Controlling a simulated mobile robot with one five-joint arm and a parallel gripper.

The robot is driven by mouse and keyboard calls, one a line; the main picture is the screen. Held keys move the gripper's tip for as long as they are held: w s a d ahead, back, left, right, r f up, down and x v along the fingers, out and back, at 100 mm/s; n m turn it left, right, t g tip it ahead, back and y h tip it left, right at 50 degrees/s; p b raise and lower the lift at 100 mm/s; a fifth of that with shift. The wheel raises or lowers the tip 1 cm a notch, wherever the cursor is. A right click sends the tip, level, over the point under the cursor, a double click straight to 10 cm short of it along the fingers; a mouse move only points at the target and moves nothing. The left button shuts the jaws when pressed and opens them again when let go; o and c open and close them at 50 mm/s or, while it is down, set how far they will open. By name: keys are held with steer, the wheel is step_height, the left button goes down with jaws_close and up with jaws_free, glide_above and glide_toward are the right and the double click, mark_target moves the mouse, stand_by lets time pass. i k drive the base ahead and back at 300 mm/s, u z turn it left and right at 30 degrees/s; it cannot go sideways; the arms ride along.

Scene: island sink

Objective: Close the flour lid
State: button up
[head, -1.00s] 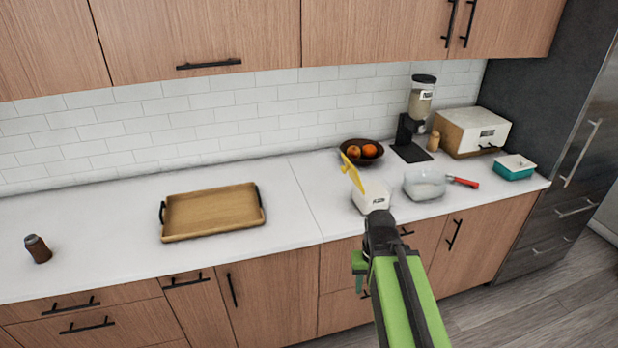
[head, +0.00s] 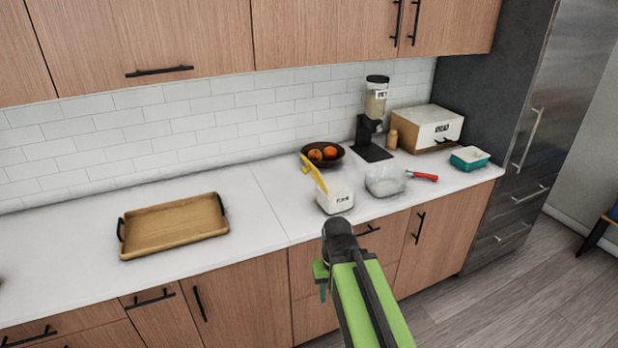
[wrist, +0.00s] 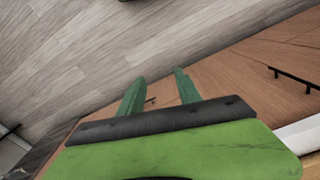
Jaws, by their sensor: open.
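The white flour box (head: 335,199) stands upright on the counter near its front edge, with dark lettering on its front. Its yellow lid (head: 313,172) is raised, tilted up and back to the left, so the box is open. My gripper shows in the wrist view (wrist: 157,92) with two green fingers apart and nothing between them. In the head view my green arm reaches up from the bottom, in front of the counter and below the flour box. The wrist view shows floor and cabinet fronts, not the flour box.
A clear bowl (head: 385,181) and a red-handled tool (head: 424,176) lie right of the box. A fruit bowl (head: 322,155) and dispenser (head: 374,115) stand behind. A wooden tray (head: 172,228) lies left, with bare counter (head: 262,205) between. A teal dish (head: 470,158) is far right.

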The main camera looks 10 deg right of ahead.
mark_target(314, 172)
steer(key=u, duration=1.1)
steer(key=k, duration=0.1)
steer(key=u, duration=2.55)
steer(key=k, duration=0.8)
steer(key=z, duration=0.85)
steer(key=i, duration=1.05)
steer(key=u, duration=0.15)
